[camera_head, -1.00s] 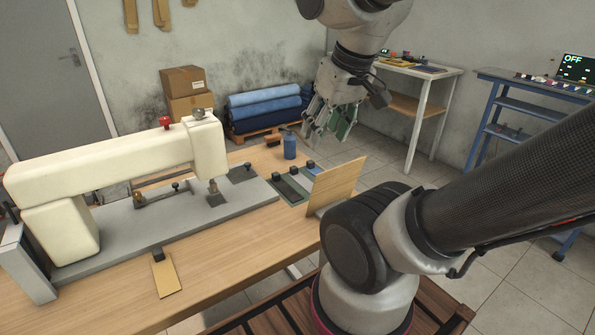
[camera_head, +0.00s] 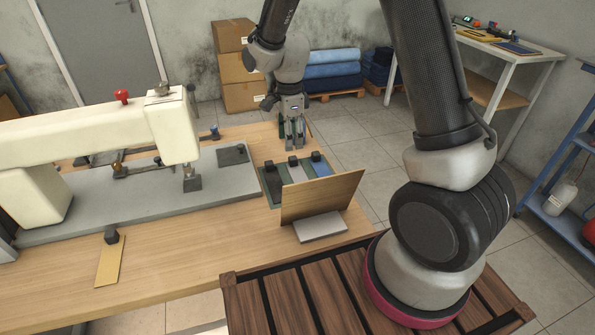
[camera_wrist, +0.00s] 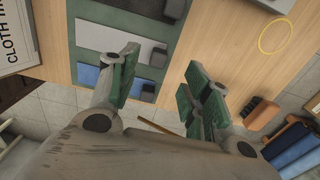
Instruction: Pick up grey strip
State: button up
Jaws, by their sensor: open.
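The grey strip (camera_head: 298,174) lies flat between a dark strip and a blue strip, with a black block (camera_head: 293,160) at its far end. The upright board hides its near end in the head view. In the wrist view the grey strip (camera_wrist: 103,40) is at upper left, its block end by my left finger. My gripper (camera_head: 294,146) points down behind the block ends of the strips. In the wrist view my gripper (camera_wrist: 162,73) is open and empty, with bare wood and floor showing between the fingers. I cannot tell its exact height.
The dark strip (camera_head: 272,187) and the blue strip (camera_head: 321,168) flank the grey one. A tan upright board (camera_head: 320,197) stands close in front. A cream machine (camera_head: 80,143) on a grey base is at left. A yellow strip (camera_head: 109,266) lies at front left.

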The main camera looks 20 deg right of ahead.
aim_at(290, 158)
jog(key=f, duration=0.7)
jog(key=shift+a+f, duration=0.2)
jog(key=shift+f, duration=0.05)
grip_shut()
